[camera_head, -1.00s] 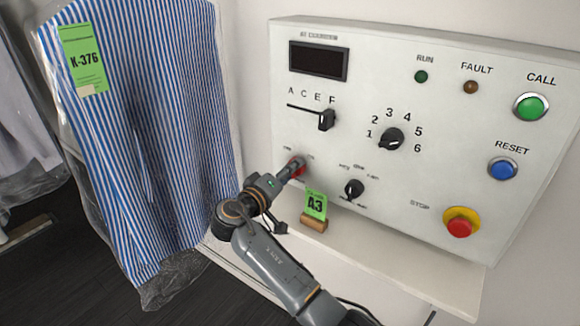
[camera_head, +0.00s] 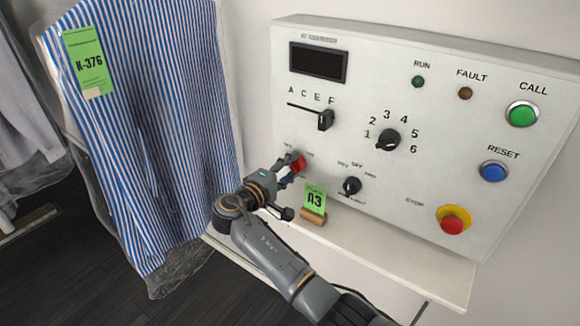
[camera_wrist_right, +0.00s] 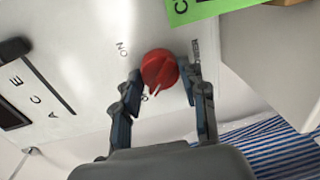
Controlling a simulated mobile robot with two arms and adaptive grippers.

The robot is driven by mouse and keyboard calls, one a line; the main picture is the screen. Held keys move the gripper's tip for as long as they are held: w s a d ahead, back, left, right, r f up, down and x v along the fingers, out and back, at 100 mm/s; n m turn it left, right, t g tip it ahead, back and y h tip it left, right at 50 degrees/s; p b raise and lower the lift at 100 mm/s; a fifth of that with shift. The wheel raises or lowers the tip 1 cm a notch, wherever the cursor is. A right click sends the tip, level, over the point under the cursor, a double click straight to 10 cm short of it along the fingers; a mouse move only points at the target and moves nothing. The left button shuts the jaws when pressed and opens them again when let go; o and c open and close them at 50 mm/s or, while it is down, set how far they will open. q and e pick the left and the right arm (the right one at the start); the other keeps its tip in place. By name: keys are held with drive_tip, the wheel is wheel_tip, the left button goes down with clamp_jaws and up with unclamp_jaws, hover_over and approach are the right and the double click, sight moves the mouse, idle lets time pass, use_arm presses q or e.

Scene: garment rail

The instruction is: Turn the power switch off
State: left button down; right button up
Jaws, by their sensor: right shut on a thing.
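The power switch is a red rotary knob (camera_head: 299,163) low on the left of the white control panel. In the right wrist view the red knob (camera_wrist_right: 159,67) sits between my fingers, with an "ON" label beside it and a white pointer mark on its lower edge. A second label by it is partly covered. My right gripper (camera_head: 289,171) reaches it from the lower left in the head view. In the wrist view its two fingers (camera_wrist_right: 161,76) are on either side of the knob, shut on it. My left gripper is not in view.
The panel (camera_head: 400,85) also has a lettered slider (camera_head: 326,119), a numbered dial (camera_head: 388,139), a small selector (camera_head: 352,186), and green, blue and red buttons. A bagged striped garment (camera_head: 150,130) hangs left.

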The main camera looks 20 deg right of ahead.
idle(0.3)
drive_tip(key=o, duration=1.1)
drive_tip(key=shift+o, duration=0.2)
drive_tip(key=shift+a, duration=0.15)
drive_tip(key=v, duration=0.7)
drive_tip(key=shift+s, duration=0.1)
drive_tip(key=shift+a, duration=0.1)
